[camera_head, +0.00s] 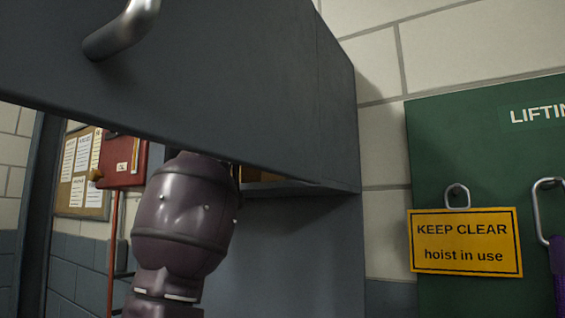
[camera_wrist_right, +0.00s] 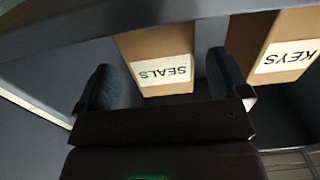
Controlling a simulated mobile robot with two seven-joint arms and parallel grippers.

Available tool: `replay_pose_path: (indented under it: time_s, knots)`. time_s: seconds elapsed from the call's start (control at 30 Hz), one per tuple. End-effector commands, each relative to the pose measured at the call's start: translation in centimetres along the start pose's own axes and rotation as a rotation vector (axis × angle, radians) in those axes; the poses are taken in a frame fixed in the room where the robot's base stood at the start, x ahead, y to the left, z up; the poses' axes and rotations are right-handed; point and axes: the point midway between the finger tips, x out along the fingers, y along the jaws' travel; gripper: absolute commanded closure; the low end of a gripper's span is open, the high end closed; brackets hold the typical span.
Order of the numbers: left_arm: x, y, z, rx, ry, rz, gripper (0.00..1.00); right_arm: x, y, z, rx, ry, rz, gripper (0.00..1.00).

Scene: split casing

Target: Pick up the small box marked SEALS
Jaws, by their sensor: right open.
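The small brown cardboard box marked SEALS (camera_wrist_right: 155,42) shows in the right wrist view, its white label upside down. My right gripper (camera_wrist_right: 161,65) is open, with one finger on each side of the box's near end in the picture. No grip on the box shows, and I cannot tell whether a finger touches it. In the head view, an arm link of mine rises under the raised grey cabinet front, and the gripper is hidden. A brown sliver (camera_head: 262,176) shows under that front; I cannot tell which box it is. My left gripper is out of view.
A second box marked KEYS (camera_wrist_right: 275,45) stands just right of the SEALS box in the wrist view. The grey cabinet front (camera_head: 270,90) with a metal handle (camera_head: 122,28) hangs above my arm. A yellow KEEP CLEAR sign (camera_head: 465,242) hangs on a green board at right.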

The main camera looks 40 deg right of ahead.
Motion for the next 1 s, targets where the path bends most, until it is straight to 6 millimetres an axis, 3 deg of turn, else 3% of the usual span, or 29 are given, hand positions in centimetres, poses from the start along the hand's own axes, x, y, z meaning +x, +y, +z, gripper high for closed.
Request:
replay_pose_path:
  time_s: [0.3,0.57,0.9,1.0]
  knots:
    - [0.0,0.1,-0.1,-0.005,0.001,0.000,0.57,4.1,-0.2,0.3,0.000,-0.002,0.000,0.06]
    - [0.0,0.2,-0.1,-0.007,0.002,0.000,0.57,4.4,-0.2,0.3,0.000,-0.001,0.000,0.06]
    - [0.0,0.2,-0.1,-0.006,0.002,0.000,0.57,4.4,-0.2,0.3,-0.001,-0.001,0.000,0.58]
    - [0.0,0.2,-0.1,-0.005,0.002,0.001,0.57,4.3,-0.2,0.2,0.000,0.001,0.000,0.69]
